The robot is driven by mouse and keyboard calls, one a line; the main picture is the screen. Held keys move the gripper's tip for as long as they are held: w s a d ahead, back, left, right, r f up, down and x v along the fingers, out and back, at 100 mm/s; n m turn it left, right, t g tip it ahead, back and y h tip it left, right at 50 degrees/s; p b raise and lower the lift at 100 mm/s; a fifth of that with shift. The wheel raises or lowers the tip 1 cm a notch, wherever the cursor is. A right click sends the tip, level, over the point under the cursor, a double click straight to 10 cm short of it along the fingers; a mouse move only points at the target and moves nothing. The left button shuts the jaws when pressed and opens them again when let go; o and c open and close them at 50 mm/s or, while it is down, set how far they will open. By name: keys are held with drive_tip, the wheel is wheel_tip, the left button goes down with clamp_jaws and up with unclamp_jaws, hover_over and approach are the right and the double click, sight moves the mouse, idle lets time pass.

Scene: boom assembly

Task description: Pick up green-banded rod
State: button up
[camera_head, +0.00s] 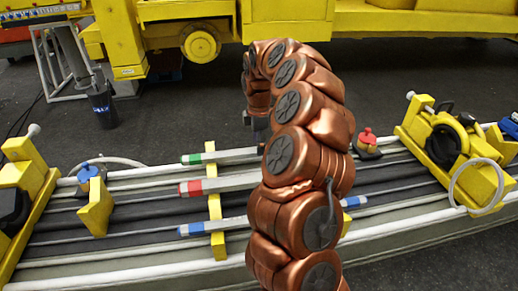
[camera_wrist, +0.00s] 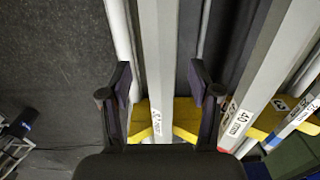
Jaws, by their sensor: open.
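The green-banded rod (camera_head: 228,157) is a grey bar lying across the yellow support, its green band near the left end. In the wrist view, the grey rod (camera_wrist: 158,50) between my fingers sits beside the red-banded one, so it appears to be the green-banded rod; its band is out of sight there. My gripper (camera_wrist: 159,88) is open, one finger on each side of that rod, with gaps showing. Whether the fingers reach down to its level is unclear. In the head view my arm hides most of the gripper and the rod's right part.
The red-banded rod (camera_head: 222,185) and blue-banded rod (camera_head: 215,227) lie parallel on the nearer side. The yellow support (camera_head: 215,205) runs under them. A red-knobbed part (camera_head: 367,140) stands to the right. Yellow brackets (camera_head: 28,165) stand at both ends.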

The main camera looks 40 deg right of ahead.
drive_tip(key=shift+f, duration=0.85)
drive_tip(key=shift+c, duration=0.4)
clamp_jaws()
